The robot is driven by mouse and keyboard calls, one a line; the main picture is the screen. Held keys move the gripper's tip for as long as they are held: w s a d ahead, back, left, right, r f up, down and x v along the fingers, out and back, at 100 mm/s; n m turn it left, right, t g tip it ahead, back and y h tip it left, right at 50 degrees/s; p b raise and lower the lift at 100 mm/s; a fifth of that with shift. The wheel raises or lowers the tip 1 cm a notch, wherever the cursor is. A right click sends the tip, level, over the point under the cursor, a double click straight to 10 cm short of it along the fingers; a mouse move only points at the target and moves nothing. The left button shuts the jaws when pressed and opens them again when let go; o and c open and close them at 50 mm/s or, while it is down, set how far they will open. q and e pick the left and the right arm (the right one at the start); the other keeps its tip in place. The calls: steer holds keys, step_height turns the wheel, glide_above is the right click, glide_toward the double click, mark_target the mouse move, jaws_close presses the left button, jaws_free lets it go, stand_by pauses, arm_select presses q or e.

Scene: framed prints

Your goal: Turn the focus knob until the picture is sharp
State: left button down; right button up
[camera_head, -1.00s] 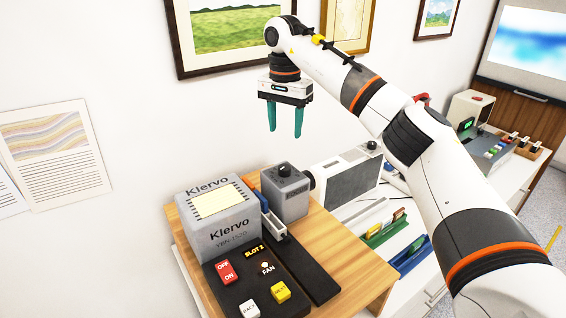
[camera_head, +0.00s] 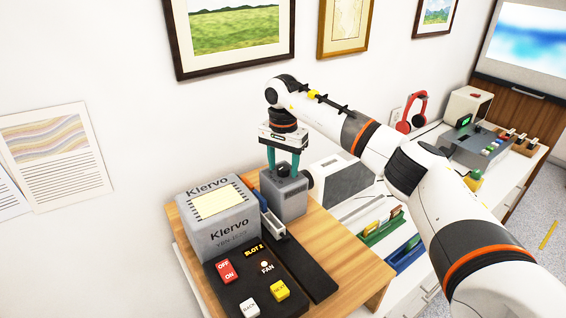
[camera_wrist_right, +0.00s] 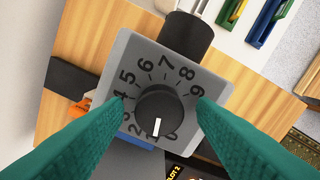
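The focus knob (camera_wrist_right: 158,110) is a round black dial with a white pointer, set on a numbered grey box (camera_head: 285,199). In the right wrist view its pointer faces down, near the low end of the scale. My right gripper (camera_head: 283,172) points down over the box. Its teal fingers (camera_wrist_right: 160,104) stand open on either side of the knob, with a visible gap on each side. The picture on the screen (camera_head: 530,45) at the top right is a blurred wash of blue, white and some green. My left gripper is not in view.
A grey Klervo unit (camera_head: 217,221) stands left of the knob box, with a black button panel (camera_head: 257,290) in front. A black cylinder (camera_wrist_right: 186,36) adjoins the box. Red headphones (camera_head: 412,112) and a control console (camera_head: 480,145) are farther right. Bare wood (camera_head: 345,262) lies at front right.

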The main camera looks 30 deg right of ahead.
steer(key=c, duration=0.9)
steer(key=m, duration=0.4)
steer(key=shift+w+m, duration=0.1)
steer(key=shift+m, duration=0.3)
steer(key=m, duration=1.2)
steer(key=shift+m, duration=0.4)
steer(key=m, duration=0.6)
steer(key=shift+w+r+b, duration=0.1)
steer(key=shift+b, duration=0.2)
